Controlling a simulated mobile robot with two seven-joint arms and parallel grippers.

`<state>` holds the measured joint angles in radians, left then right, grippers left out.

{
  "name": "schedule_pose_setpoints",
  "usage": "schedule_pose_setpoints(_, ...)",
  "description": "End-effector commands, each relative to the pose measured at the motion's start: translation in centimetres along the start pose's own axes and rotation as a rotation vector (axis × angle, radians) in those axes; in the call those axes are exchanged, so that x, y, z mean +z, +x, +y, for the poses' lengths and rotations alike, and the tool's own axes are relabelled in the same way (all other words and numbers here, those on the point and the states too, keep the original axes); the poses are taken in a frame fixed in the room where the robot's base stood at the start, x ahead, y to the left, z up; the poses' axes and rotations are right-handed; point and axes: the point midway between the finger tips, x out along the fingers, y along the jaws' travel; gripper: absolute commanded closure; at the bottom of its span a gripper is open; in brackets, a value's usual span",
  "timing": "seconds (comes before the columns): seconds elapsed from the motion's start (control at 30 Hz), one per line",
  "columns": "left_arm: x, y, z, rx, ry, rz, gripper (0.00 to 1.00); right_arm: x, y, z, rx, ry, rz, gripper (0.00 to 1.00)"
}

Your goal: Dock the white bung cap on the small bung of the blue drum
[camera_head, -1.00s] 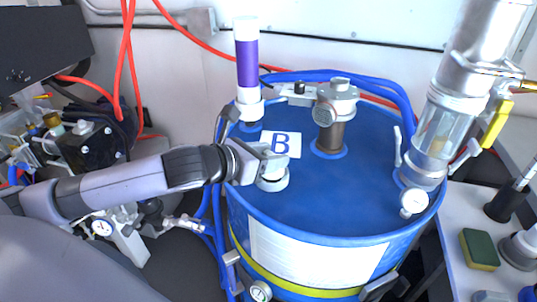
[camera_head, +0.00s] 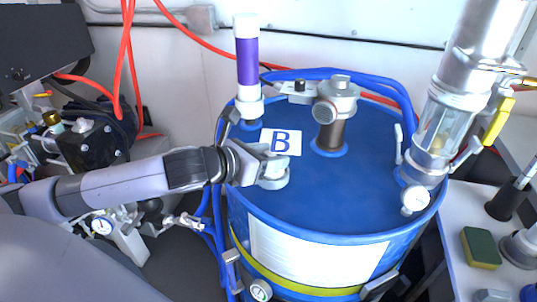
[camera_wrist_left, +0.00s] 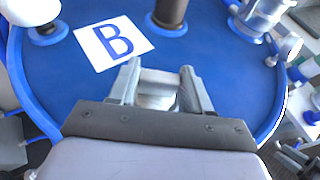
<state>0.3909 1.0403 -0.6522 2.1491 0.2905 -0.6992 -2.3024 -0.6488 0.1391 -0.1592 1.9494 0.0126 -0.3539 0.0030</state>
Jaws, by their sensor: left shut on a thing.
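The blue drum (camera_head: 318,205) stands upright in the middle of the head view, and its lid (camera_wrist_left: 70,75) fills the left wrist view. My left gripper (camera_head: 270,167) is over the left front part of the lid, shut on the white bung cap (camera_head: 273,181). In the left wrist view my left gripper (camera_wrist_left: 160,85) has the pale cap (camera_wrist_left: 157,95) between its two fingers. The cap is at or just above the lid; I cannot tell if it touches. The small bung cannot be made out; the cap and gripper may hide it. My right gripper is not in view.
A card marked B (camera_head: 281,142) lies behind the gripper. A purple-and-white cylinder (camera_head: 247,65), a central pump fitting (camera_head: 333,115) and a clear-bodied metal unit (camera_head: 436,130) rise from the lid. Blue hoses (camera_head: 340,74) run along its back. A sponge (camera_head: 480,248) lies at right.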

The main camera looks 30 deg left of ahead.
Motion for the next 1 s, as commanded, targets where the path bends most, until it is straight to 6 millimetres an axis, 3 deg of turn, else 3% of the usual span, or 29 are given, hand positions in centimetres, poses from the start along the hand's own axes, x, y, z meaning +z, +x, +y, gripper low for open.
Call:
schedule_pose_setpoints(0.1,-0.3,0.1,0.0,0.000,0.000,0.000,0.82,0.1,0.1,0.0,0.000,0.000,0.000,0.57)
schedule_pose_setpoints(0.13,-0.2,0.1,0.0,0.000,0.000,0.000,0.45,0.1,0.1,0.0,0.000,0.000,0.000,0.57)
schedule_pose_setpoints(0.17,-0.2,0.1,0.0,0.000,0.000,0.000,0.41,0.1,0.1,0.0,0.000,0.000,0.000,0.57)
schedule_pose_setpoints(0.47,-0.2,0.0,0.0,0.000,-0.001,0.001,0.41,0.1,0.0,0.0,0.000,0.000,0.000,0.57)
schedule_pose_setpoints(1.0,-0.3,-4.1,0.1,0.002,0.001,0.001,0.41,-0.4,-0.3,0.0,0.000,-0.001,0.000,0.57)
